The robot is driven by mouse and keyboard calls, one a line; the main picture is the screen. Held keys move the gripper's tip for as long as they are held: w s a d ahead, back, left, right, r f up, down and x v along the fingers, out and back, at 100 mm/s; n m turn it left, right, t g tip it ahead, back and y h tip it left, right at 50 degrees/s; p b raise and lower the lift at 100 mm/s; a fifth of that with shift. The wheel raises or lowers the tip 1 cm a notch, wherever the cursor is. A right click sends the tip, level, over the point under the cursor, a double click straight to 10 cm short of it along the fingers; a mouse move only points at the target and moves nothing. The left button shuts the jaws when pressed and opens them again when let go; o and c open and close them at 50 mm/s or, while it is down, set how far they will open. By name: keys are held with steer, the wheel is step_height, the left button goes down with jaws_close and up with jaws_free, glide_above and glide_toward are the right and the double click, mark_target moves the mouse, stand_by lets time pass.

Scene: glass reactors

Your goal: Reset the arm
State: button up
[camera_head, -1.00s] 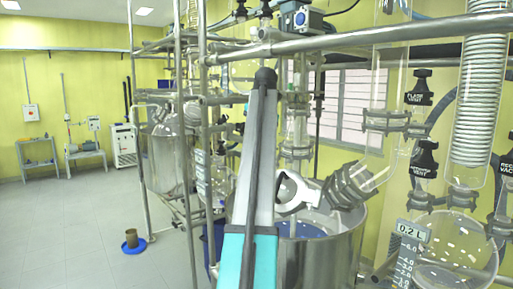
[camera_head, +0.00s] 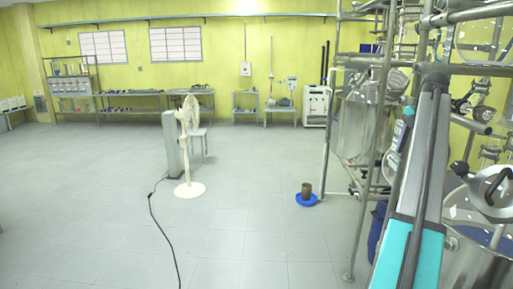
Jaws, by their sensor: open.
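My arm (camera_head: 418,175) shows at the right as a long grey link with a teal lower section. It rises from the bottom edge and leans to the right, with a dark cap at its top. It stands in front of the steel frame and glass reactors. I cannot make out my gripper's fingers in this view. A pale ring-shaped part (camera_head: 491,193) shows to the right of the arm, and I cannot tell whether it is mine or the reactor's.
A steel pipe frame (camera_head: 385,110) with vessels stands close on the right. A white fan (camera_head: 188,150) stands on the floor, its cable trailing forward. A brown pot (camera_head: 306,189) sits on a blue dish (camera_head: 306,200). Benches (camera_head: 150,103) line the back wall. The tiled floor is widely clear.

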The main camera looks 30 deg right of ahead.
steer(key=w+a+f+n+g+y, duration=0.1)
steer(key=w+a+f, duration=0.5)
steer(key=f, duration=0.4)
steer(key=w+a+f+n+y+b, duration=0.1)
steer(key=w+a+f, duration=0.5)
steer(key=f, duration=0.3)
steer(key=w+a+f+n+g+y, duration=0.1)
steer(key=w+a+f, duration=0.55)
steer(key=f, duration=0.35)
steer(key=w+a+f+n+g+y+b, duration=0.1)
steer(key=w+a+f+g, duration=0.2)
steer(key=a+f, duration=1.95)
steer(key=s+a+f+m+g+b, duration=0.1)
steer(key=s+a+f+g, duration=0.1)
steer(key=s+a+f, duration=0.65)
steer(key=s+a+f+m+g+b, duration=0.1)
steer(key=s+a+f, duration=0.3)
steer(key=a+f, duration=0.85)
steer(key=s+a+f+m+h, duration=0.1)
steer(key=s+a+f+m, duration=0.2)
steer(key=s+m, duration=0.2)
steer(key=s+a+f+m+h, duration=0.1)
steer(key=s+a+f+m, duration=0.2)
steer(key=s+m, duration=0.3)
steer(key=s+a+f+m+h, duration=0.1)
steer(key=s+a+f+m, duration=0.3)
steer(key=s, duration=0.9)
steer(key=shift+s+m, duration=0.15)
steer(key=shift+m, duration=0.55)
